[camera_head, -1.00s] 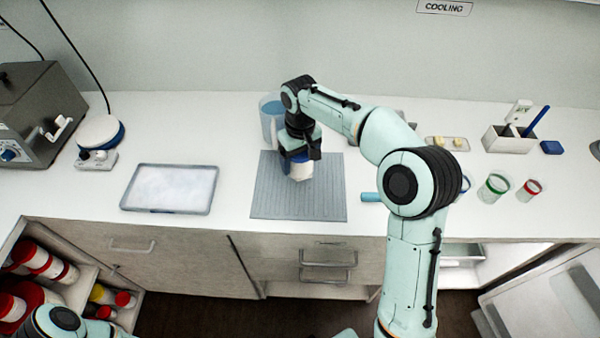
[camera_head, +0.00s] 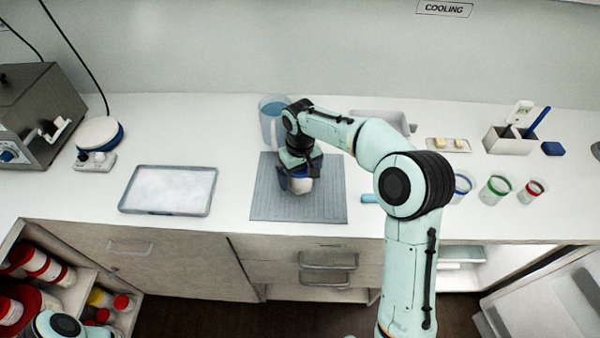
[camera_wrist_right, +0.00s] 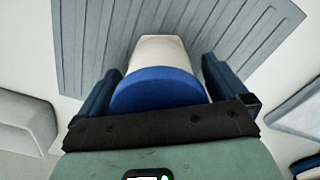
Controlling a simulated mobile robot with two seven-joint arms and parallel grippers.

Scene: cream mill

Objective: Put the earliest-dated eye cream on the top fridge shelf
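A white, tapered jar with a blue lid (camera_wrist_right: 160,90) is between the fingers of my right gripper (camera_wrist_right: 160,92) in the right wrist view, and both fingers appear to press its sides. In the head view the jar (camera_head: 300,185) is over the grey ribbed mat (camera_head: 265,203). Whether it touches the mat is unclear, and no date is readable. My right gripper (camera_head: 300,170) points down at it. An open fridge compartment (camera_head: 460,268) shows under the counter at right, partly behind my right arm. Of my left arm only a link shows at the bottom left; its gripper is out of frame.
A blue-tinted pitcher (camera_head: 272,128) stands just behind the mat. A white-topped tray (camera_head: 168,190) lies left of it. Cups with blue, green (camera_head: 494,190) and red rims stand at right. The open door (camera_head: 550,305) juts out at lower right. An open drawer of jars (camera_head: 70,275) is at lower left.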

